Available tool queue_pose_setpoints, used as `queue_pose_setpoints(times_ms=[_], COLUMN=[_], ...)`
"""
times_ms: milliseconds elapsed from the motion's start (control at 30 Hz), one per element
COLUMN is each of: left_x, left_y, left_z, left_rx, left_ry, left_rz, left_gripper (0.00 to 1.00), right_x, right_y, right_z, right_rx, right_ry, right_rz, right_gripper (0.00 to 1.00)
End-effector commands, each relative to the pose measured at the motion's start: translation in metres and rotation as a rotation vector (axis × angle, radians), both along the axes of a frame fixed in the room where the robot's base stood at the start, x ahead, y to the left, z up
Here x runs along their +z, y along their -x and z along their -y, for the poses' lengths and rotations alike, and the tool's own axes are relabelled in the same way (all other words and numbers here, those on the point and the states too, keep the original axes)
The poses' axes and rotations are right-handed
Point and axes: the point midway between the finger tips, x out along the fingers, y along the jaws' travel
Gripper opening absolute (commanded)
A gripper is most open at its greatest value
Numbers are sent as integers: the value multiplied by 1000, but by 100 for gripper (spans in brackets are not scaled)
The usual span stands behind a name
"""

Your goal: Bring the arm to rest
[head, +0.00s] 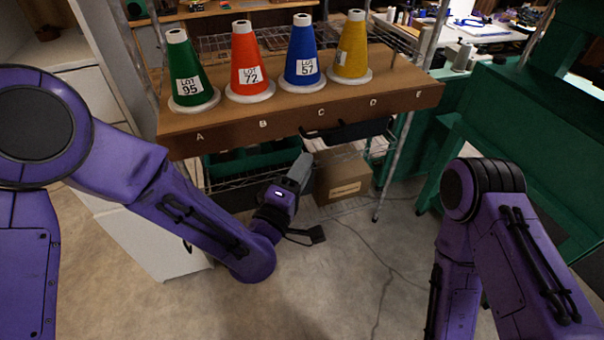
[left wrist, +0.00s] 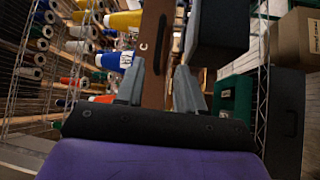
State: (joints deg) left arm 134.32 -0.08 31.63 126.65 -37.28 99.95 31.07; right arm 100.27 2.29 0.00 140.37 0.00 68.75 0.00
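My left gripper (head: 302,168) is below and in front of the wooden thread shelf (head: 300,122), pointing up toward it. My left arm (head: 165,200) reaches in from the left. My right arm (head: 490,240) is folded at the right edge, and its gripper is out of view. On the shelf stand a green cone (head: 190,80), a red cone (head: 246,55), a blue cone (head: 302,48) and a yellow cone (head: 350,58), above letters A to D.
A bare peg (head: 392,60) stands above letter E. Below the shelf are a wire rack, a green bin (head: 255,158) and a cardboard box (head: 343,185) close to my left gripper. A green bench (head: 520,140) is at the right. The floor between my arms is clear.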

Motion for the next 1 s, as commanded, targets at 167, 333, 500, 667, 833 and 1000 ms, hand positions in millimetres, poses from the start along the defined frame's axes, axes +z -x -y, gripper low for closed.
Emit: queue_pose_setpoints(times_ms=[167, 333, 500, 667, 833, 1000], left_x=[0, 0, -2, -83, -201, -286], left_y=[1, 1, 1, 8, 60, 155], left_z=[0, 0, 1, -49, -141, -231], left_rx=[0, 0, -2, 84, 125, 107], left_ry=[0, 0, -55, -472, -846, -1112], left_rz=[0, 0, 13, -125, -442, -789], left_gripper=[38, 38, 38, 38, 38, 38], right_x=[0, 0, 0, 0, 0, 0], right_y=[0, 0, 0, 0, 0, 0], right_z=[0, 0, 0, 0, 0, 0], right_rx=[0, 0, 0, 0, 0, 0], right_ry=[0, 0, 0, 0, 0, 0], right_rz=[0, 0, 0, 0, 0, 0], right_gripper=[43, 43, 43, 43, 43, 43])
